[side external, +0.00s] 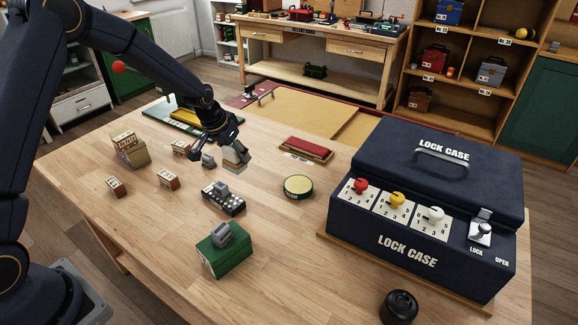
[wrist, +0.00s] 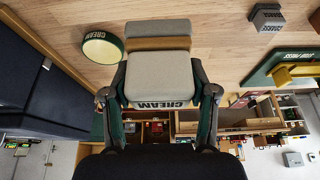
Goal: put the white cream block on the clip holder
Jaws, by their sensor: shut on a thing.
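My gripper (side external: 222,140) is shut on a whitish block (side external: 236,153) and holds it above the wooden table. In the wrist view the fingers grip the sides of the block (wrist: 160,80), whose near edge reads CREAM. A brown and a grey band show just beyond it; I cannot tell whether they belong to it. A black base with a grey piece on top (side external: 223,199) stands below and in front of the gripper. A green box with a grey clip-like piece (side external: 224,250) stands nearer the camera. No readable label shows which is the clip holder.
The large blue lock case (side external: 425,215) fills the right. Small wooden blocks (side external: 168,179) stand left. A red pad (side external: 305,149) lies behind.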

